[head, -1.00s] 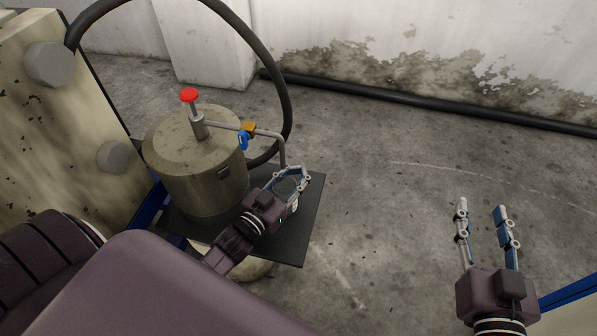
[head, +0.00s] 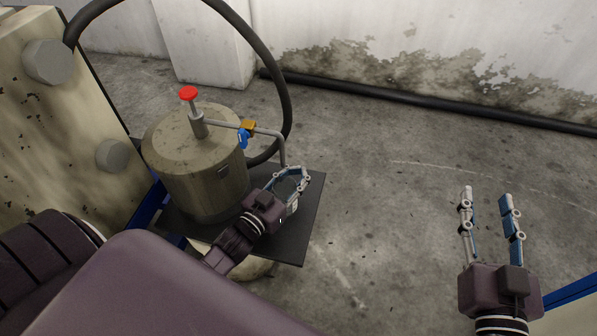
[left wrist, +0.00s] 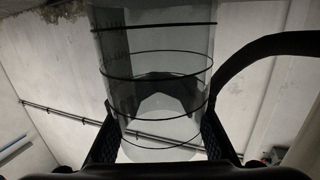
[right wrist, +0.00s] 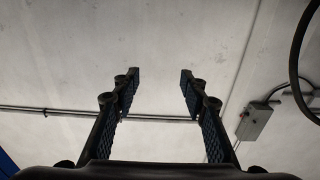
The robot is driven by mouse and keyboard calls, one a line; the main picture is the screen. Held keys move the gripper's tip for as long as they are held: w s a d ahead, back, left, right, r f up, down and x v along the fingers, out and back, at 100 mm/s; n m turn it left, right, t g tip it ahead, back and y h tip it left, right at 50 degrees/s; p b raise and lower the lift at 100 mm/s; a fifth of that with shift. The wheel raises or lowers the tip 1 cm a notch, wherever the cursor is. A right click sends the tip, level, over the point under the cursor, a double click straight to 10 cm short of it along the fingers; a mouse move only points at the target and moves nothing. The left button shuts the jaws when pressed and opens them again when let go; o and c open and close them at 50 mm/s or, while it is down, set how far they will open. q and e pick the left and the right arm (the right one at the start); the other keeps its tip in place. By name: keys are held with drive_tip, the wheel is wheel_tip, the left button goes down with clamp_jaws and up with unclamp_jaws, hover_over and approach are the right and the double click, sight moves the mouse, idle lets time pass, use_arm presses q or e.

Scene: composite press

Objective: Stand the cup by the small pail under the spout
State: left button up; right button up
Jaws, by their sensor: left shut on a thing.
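The small pail (head: 192,165) is a dull metal drum with a red knob (head: 188,93) on top. Its thin spout (head: 268,132) runs out to the right past a blue and brass valve and bends down. My left gripper (head: 291,178) is shut around the clear cup (head: 289,188), close below the spout's end. The left wrist view shows the cup (left wrist: 155,70) with dark rings between both fingers. I cannot tell whether the cup's base touches the plate or whether its mouth is exactly under the outlet. My right gripper (head: 487,195) is open and empty at the right.
The pail stands on a dark flat plate (head: 295,240), whose right edge is just beyond my left gripper. A black hose (head: 285,75) arches behind the pail. A large bolted machine body (head: 50,120) stands at the left. Concrete floor (head: 400,220) to the right is clear.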

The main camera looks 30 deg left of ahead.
sight(285, 197)
use_arm(q)
drive_tip(key=shift+f, duration=0.15)
use_arm(e)
drive_tip(key=shift+r, duration=0.35)
use_arm(q)
drive_tip(key=o, duration=1.4)
drive_tip(key=shift+o, duration=0.2)
drive_tip(key=shift+s, duration=0.1)
use_arm(e)
drive_tip(key=shift+f, duration=0.2)
use_arm(q)
drive_tip(key=s, duration=0.4)
drive_tip(key=s+a, duration=0.1)
drive_tip(key=s, duration=0.6)
drive_tip(key=shift+s+a+r, duration=0.2)
drive_tip(key=shift+s+r, duration=0.1)
drive_tip(key=shift+s, duration=0.1)
use_arm(e)
drive_tip(key=shift+r, duration=0.2)
